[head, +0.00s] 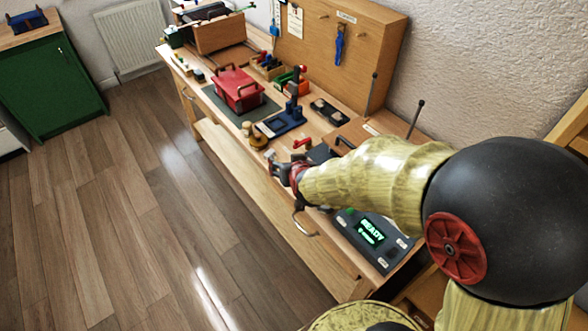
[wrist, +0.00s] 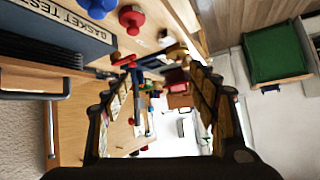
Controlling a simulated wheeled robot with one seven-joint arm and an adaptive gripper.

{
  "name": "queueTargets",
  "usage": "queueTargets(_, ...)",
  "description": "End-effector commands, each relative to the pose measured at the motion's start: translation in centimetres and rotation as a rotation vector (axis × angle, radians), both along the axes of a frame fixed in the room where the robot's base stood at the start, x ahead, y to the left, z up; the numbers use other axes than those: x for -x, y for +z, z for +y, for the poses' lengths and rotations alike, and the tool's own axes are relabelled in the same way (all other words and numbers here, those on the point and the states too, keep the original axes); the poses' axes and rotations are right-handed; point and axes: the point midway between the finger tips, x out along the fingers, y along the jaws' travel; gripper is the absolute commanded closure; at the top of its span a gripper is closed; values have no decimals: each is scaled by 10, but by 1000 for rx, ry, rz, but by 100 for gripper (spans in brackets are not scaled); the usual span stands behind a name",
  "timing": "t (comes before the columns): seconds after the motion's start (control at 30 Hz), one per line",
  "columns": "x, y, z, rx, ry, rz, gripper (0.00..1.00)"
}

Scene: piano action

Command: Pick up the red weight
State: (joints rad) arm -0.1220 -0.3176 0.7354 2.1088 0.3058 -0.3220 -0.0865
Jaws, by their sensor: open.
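My gripper (head: 286,172) is held out over the front side of the workbench in the head view. In the wrist view my gripper (wrist: 163,68) has its two fingers spread, with nothing held between them. A red knobbed piece (wrist: 131,18), which looks like the red weight, stands at the top left of the wrist view, outside the fingers and apart from them. A similar blue piece (wrist: 98,8) stands beside it. I cannot make out the red weight surely in the head view, where my arm covers part of the bench.
A box lettered "GASKET TEST" (wrist: 62,30) is close by in the wrist view. A device with a green READY display (head: 368,232) sits at the bench's near end. A red toolbox (head: 238,90) and blue fixture (head: 281,122) stand farther along. The floor (head: 130,220) left of the bench is clear.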

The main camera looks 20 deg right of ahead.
Motion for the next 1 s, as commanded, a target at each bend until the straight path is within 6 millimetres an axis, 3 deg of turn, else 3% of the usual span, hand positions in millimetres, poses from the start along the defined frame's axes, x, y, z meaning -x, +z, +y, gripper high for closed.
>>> queueTargets(0.1, -13, -38, -7, 33, -43, -52, 41)
queueTargets(0.3, -17, -78, -22, 96, -103, -139, 41)
queueTargets(0.53, -18, -95, -31, 132, -129, -180, 41)
queueTargets(1.0, -63, -127, -40, 132, -130, -182, 41)
